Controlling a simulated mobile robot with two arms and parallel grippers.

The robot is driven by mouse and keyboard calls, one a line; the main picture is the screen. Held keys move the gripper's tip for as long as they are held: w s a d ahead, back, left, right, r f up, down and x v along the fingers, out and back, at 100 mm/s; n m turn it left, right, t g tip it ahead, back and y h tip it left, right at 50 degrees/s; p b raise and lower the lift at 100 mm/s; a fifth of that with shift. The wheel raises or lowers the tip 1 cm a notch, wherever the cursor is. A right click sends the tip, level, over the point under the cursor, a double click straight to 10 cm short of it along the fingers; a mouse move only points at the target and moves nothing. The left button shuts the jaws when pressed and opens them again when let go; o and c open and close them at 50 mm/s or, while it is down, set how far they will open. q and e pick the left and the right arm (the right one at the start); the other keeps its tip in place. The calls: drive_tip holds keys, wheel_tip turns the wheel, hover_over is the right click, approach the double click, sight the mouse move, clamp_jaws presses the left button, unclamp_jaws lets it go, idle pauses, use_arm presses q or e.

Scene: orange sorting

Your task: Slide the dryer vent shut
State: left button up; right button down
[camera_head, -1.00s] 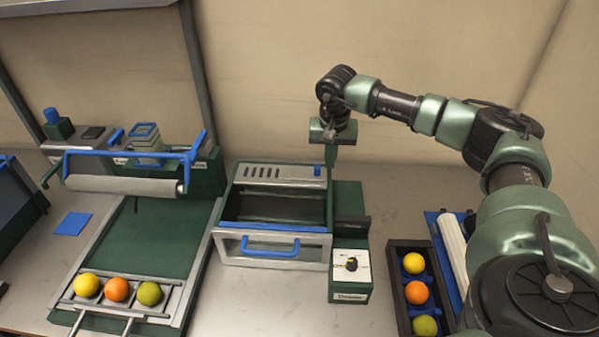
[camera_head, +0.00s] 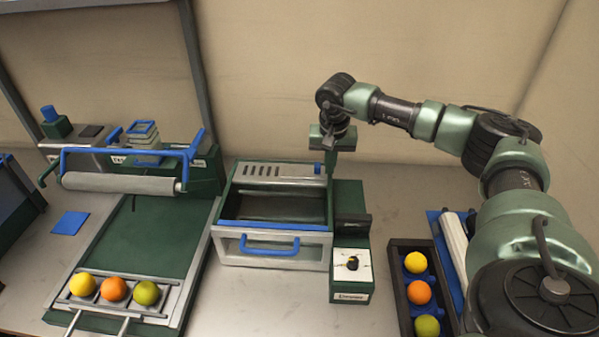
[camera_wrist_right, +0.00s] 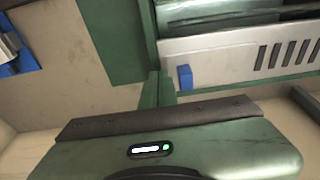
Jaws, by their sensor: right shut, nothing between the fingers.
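The dryer (camera_head: 222,245) is the green and grey box in the middle of the bench. Its top vent panel (camera_head: 248,171) has a row of dark slots, with a small blue tab (camera_head: 317,169) at the right end. My right gripper (camera_head: 331,168) is shut and empty, pointing down just right of the tab. In the right wrist view, the blue tab (camera_wrist_right: 185,77) is close beside the shut fingers (camera_wrist_right: 160,88), and the dark vent slots (camera_wrist_right: 285,55) show beyond it. I cannot tell whether finger and tab touch. My left gripper is not in view.
The dryer's front drawer has a blue handle (camera_head: 270,246). A control box with a dial (camera_head: 352,263) stands right of it. A dark crate (camera_head: 397,283) of fruit is further right. A roller station (camera_head: 118,184) with fruit in a tray is left.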

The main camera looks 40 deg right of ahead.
sight(284, 170)
drive_tip(key=shift+a, duration=0.1)
drive_tip(key=shift+w+a, duration=1.85)
drive_tip(key=shift+a, duration=0.25)
drive_tip(key=shift+w+a, duration=1.1)
drive_tip(key=shift+a, duration=0.2)
drive_tip(key=shift+w+a, duration=1.05)
drive_tip(key=shift+a, duration=0.2)
wheel_tip(284, 170, up, 7)
drive_tip(key=p, duration=0.5)
drive_tip(key=shift+s+d, duration=0.35)
drive_tip(key=shift+d, duration=0.05)
